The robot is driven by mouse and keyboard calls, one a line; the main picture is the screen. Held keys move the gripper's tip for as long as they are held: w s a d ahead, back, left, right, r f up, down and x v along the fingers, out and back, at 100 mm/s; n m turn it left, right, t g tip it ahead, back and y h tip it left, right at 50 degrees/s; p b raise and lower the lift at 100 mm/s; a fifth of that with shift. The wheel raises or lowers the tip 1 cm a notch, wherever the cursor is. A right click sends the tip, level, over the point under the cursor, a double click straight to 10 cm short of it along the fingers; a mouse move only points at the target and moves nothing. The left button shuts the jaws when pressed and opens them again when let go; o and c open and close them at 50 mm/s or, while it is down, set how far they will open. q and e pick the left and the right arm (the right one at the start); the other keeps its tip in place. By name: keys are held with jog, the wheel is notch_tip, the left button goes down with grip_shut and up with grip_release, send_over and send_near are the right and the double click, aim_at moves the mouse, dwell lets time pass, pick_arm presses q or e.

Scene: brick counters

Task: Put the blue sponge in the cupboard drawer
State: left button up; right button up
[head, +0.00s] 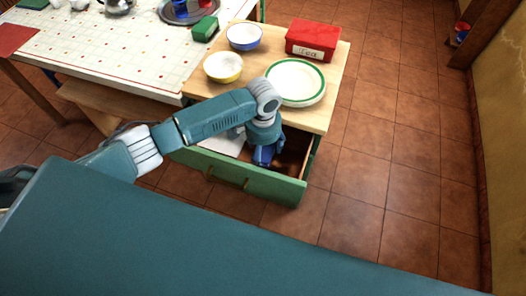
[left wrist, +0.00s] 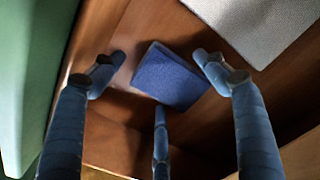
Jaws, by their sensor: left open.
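The blue sponge (left wrist: 168,78) lies inside the open wooden drawer in the left wrist view, apparently on its bottom and slightly tilted. The cupboard drawer (head: 248,180) has a green front and is pulled out below the wooden top. My left gripper (head: 265,154) points down into the drawer. In the left wrist view the fingers of my left gripper (left wrist: 159,62) are spread around the sponge, with gaps on both sides. In the head view my gripper and arm hide the sponge. My right gripper is not in view.
A light grey item (left wrist: 262,20) lies in the drawer beside the sponge. On the cupboard top stand a white plate with a green rim (head: 296,82), a yellow bowl (head: 223,67), a blue bowl (head: 244,37) and a red tea tin (head: 313,38). Tiled floor at right is clear.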

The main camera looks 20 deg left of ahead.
aim_at(263, 154)
pick_arm(q)
notch_tip(263, 154, up, 12)
jog(key=shift+r, duration=0.15)
dwell(0.3)
dwell(0.4)
